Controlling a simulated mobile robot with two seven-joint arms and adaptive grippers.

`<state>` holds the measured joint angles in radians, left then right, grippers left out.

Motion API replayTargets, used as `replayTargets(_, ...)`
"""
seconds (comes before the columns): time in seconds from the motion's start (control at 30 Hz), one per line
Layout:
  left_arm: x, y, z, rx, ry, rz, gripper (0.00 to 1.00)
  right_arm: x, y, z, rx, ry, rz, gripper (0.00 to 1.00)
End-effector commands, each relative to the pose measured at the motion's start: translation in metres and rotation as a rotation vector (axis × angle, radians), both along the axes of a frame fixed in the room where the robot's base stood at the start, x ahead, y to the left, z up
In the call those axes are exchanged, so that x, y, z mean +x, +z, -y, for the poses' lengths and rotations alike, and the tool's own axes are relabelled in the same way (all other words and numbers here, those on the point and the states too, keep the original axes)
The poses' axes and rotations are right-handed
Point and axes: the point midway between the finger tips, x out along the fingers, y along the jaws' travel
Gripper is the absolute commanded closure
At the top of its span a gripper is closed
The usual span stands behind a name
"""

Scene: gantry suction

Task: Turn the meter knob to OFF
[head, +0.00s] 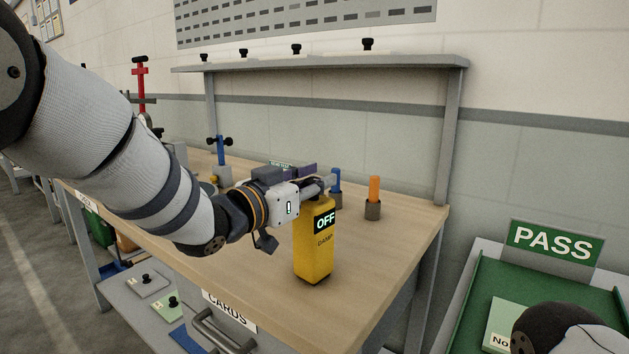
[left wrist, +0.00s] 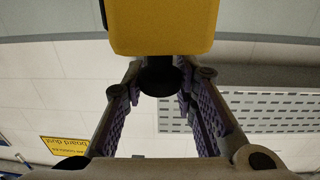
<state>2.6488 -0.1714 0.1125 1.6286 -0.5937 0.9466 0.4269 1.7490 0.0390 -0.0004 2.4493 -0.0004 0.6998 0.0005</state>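The yellow meter (head: 314,260) stands upright on the wooden workbench, and its display (head: 325,220) reads OFF. My left gripper (head: 326,183) reaches in level from the left just above the meter's top. The left wrist view is upside down: the meter's yellow body (left wrist: 163,25) is at the top edge, with its dark round knob (left wrist: 161,78) below it. The fingers of my left gripper lie on both sides of the knob and appear to touch it. The gripper hides the knob in the head view. My right gripper is not in view.
An orange peg in a holder (head: 374,195) and a blue peg (head: 336,185) stand behind the meter. A blue fixture (head: 221,160) is farther left. A green tray (head: 520,285) with a PASS sign (head: 552,244) is at right. The bench's front right (head: 370,265) is clear.

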Motion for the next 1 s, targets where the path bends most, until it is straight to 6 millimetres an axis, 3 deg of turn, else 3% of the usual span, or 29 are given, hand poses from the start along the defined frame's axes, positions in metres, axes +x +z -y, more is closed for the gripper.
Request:
replayTargets(0.27, 0.001, 0.000, -0.001, -0.002, -0.047, 0.000, 1.00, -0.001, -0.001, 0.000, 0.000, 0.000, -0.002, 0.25)
replayTargets(1.0, 0.000, -0.004, 0.000, 0.001, -0.475, -0.004, 1.00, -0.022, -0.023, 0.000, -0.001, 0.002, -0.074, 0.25)
